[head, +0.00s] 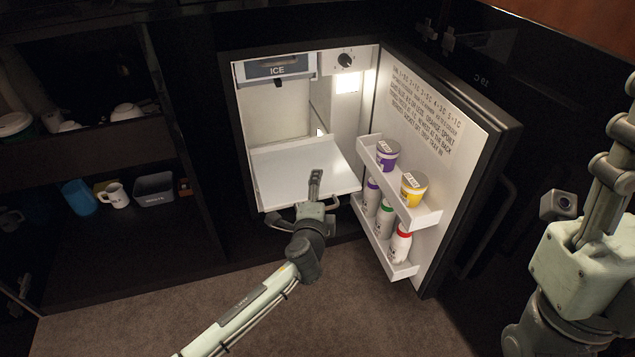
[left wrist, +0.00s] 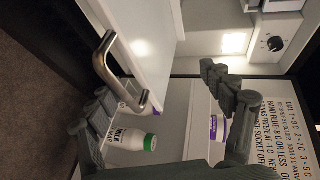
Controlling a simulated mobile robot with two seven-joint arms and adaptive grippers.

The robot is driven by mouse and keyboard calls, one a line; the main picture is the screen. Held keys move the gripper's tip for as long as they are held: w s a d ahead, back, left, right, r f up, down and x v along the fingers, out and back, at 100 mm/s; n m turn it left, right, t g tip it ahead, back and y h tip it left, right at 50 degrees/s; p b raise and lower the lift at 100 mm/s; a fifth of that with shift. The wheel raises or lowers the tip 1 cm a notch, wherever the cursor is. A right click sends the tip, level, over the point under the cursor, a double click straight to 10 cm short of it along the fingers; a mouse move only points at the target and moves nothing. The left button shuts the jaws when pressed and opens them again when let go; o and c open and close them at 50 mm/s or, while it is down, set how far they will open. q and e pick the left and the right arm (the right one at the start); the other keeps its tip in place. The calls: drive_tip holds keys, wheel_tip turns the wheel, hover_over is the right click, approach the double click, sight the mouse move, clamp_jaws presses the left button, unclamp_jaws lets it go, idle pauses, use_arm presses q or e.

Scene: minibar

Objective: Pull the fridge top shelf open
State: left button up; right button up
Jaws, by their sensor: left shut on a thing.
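The fridge (head: 300,130) stands open, its door swung out to the right. A white flat shelf (head: 290,170) sits inside below the ice compartment, its front edge near the fridge opening. A bent metal handle (left wrist: 103,65) at the shelf's front shows in the left wrist view, between my fingers. My left gripper (head: 315,185) is at the middle of the shelf's front edge, shut on the handle; it also shows in the left wrist view (left wrist: 165,105). The exact contact is hard to see. My right gripper (head: 613,150) is raised at the right edge, partly cut off.
The open door (head: 425,120) carries racks with tubs and bottles (head: 400,243), close to the right of my left gripper. The ice compartment (head: 278,68) is shut above the shelf. A dark cabinet (head: 90,265) with cups stands left. Carpet (head: 340,310) in front is clear.

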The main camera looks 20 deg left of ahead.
use_arm(q)
drive_tip(key=shift+t, duration=0.3)
drive_tip(key=shift+s+r+p, duration=0.65)
drive_tip(key=shift+s+r, duration=1)
drive_tip(key=shift+r, duration=0.1)
drive_tip(key=shift+c, duration=0.3)
drive_tip(key=shift+v, duration=0.8)
drive_tip(key=c, duration=0.6)
drive_tip(key=shift+s+d+f, duration=0.1)
drive_tip(key=shift+s+d, duration=0.05)
drive_tip(key=shift+s, duration=0.35)
drive_tip(key=shift+s+d+f, duration=0.1)
drive_tip(key=shift+s+d, duration=0.05)
drive_tip(key=shift+s, duration=0.35)
drive_tip(key=shift+p, duration=0.3)
